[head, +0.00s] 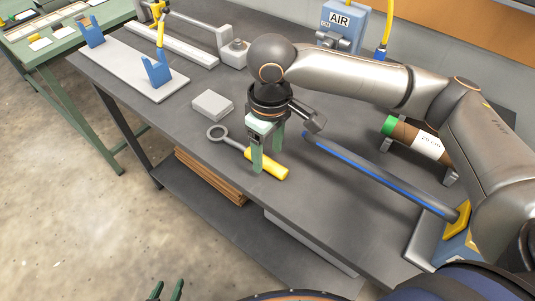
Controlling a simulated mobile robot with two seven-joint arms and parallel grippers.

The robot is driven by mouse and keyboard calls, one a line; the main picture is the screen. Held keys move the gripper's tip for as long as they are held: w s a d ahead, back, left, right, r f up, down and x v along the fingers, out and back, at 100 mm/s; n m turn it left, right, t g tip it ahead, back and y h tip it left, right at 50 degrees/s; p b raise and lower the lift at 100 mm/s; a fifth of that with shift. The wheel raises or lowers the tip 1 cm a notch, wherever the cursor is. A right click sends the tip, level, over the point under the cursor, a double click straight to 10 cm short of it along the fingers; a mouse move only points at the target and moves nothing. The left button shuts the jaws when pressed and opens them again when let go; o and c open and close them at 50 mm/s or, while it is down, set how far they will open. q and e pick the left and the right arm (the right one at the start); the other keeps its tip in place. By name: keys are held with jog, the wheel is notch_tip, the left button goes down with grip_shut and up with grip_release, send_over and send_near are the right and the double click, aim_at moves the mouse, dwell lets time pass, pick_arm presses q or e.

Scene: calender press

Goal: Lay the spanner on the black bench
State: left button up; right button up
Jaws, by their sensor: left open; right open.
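The spanner (272,167) has a grey ring end and a yellow handle. It lies on the black bench (205,165), near the front edge, with its ring end to the left. My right gripper (267,152) points down over the spanner's middle with its pale green fingers apart. One finger is in front of the spanner and hides part of it; the other is behind. I cannot tell whether the fingers touch it. My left gripper (166,291) shows only its dark green fingertips at the bottom edge, apart and empty, away from the bench.
A small grey block (212,104) lies behind the spanner. A long blue-striped bar (380,175) and a brown roll (415,138) lie to the right. A pale plate with blue stands (130,72) is at the left. Bare bench top lies left of the spanner.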

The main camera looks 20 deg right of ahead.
notch_tip(320, 180, up, 10)
jog(key=p, duration=0.1)
jog(key=shift+s+r, duration=0.15)
dwell(0.6)
